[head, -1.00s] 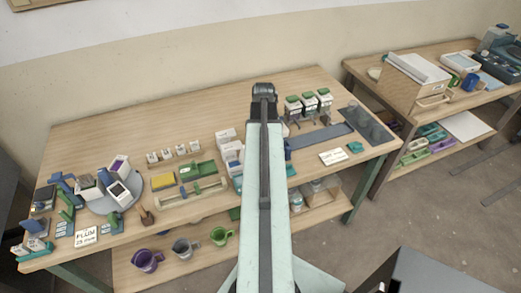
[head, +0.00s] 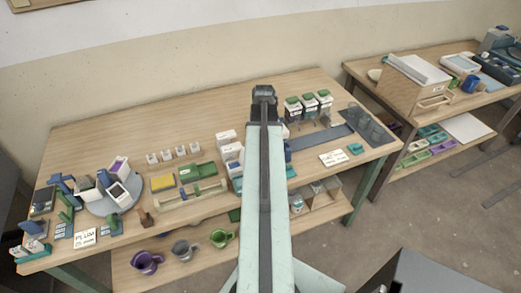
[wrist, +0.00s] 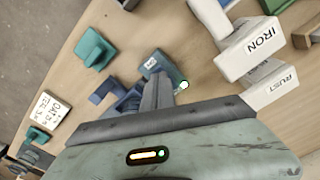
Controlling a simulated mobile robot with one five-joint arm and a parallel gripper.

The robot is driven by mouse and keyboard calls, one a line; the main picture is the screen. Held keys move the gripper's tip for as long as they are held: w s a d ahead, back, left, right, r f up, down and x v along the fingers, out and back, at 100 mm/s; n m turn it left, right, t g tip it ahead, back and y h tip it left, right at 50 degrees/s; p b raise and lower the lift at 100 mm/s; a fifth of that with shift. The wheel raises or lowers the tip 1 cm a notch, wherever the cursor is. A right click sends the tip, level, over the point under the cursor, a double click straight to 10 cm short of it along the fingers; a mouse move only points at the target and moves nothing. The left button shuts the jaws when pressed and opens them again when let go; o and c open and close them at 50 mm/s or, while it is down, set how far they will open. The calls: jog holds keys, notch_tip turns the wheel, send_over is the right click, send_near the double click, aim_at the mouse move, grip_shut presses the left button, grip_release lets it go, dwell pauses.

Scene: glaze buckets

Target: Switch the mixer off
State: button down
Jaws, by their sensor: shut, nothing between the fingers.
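My gripper (wrist: 160,92) is shut and empty in the wrist view. Its fingertips are close to a small blue-teal block with a pale label (wrist: 150,63); I cannot tell whether they touch. A small round white spot with a green edge (wrist: 184,85) shows just right of the fingers. I cannot tell which thing is the mixer, and the fingers and wrist housing hide part of this spot. A dark blue piece (wrist: 122,98) stands left of the fingers. In the head view my arm hides the gripper and the middle of the bench.
White containers marked IRON (wrist: 253,48) and RUST (wrist: 270,84) stand right of the gripper. A teal block (wrist: 95,48) and a white card (wrist: 49,112) lie left. The bench (head: 120,135) also holds green-lidded containers (head: 309,105) and a grey turntable (head: 103,206).

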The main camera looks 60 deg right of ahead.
notch_tip(320, 180, up, 6)
jog(key=p, duration=0.5)
jog(key=shift+r+p, duration=0.15)
jog(key=shift+p, duration=0.15)
jog(key=w+a+n, duration=0.1)
jog(key=w+a, duration=0.2)
jog(key=w+a+n, duration=0.1)
jog(key=w+a, duration=0.2)
jog(key=w, duration=0.1)
jog(key=w+a, duration=0.3)
jog(key=w, duration=0.1)
jog(key=shift+w+a+n, duration=0.15)
jog(key=shift+a+n, duration=0.05)
jog(key=shift+n, duration=0.2)
jog(key=w+a+n, duration=0.2)
jog(key=w+a, duration=0.2)
jog(key=a, duration=0.5)
jog(key=w+a+n, duration=0.2)
jog(key=w+a, duration=0.2)
jog(key=a, duration=0.5)
jog(key=w+a+n, duration=0.2)
jog(key=w+a, duration=0.2)
jog(key=a, duration=0.5)
jog(key=s+a+n, duration=0.1)
jog(key=a+n, duration=0.3)
jog(key=a, duration=1)
jog(key=shift+s+a, duration=0.15)
jog(key=shift+s, duration=0.2)
jog(key=shift+s, duration=0.1)
